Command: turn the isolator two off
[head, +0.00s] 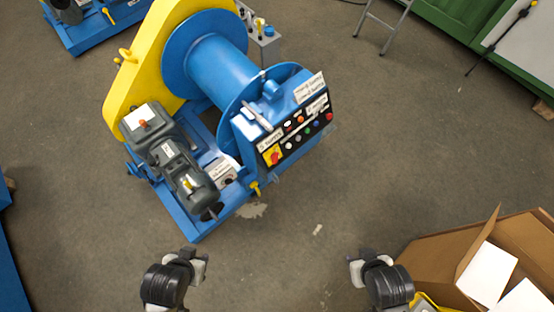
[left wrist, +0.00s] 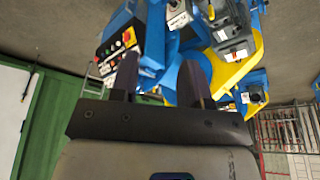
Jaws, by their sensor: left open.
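A red-and-yellow rotary switch (head: 272,155) sits at the lower left corner of the black control panel on the blue winch; it also shows in the left wrist view (left wrist: 129,37). A small grey box with a dark knob (head: 228,180) and a white label stands beside the motor. The label texts are too small to read, so I cannot tell which is isolator two. My left gripper (head: 198,266) is open and empty, in front of the winch and apart from it; its two fingers show in the left wrist view (left wrist: 160,78). My right gripper (head: 357,268) is apart from everything; its jaw opening is unclear.
The blue winch drum (head: 215,68) has a yellow guard (head: 145,55) and a grey motor (head: 190,185). A yellow lever (head: 255,189) sticks out low at the front. An open cardboard box (head: 440,262) stands at right. The floor between the grippers and winch is clear.

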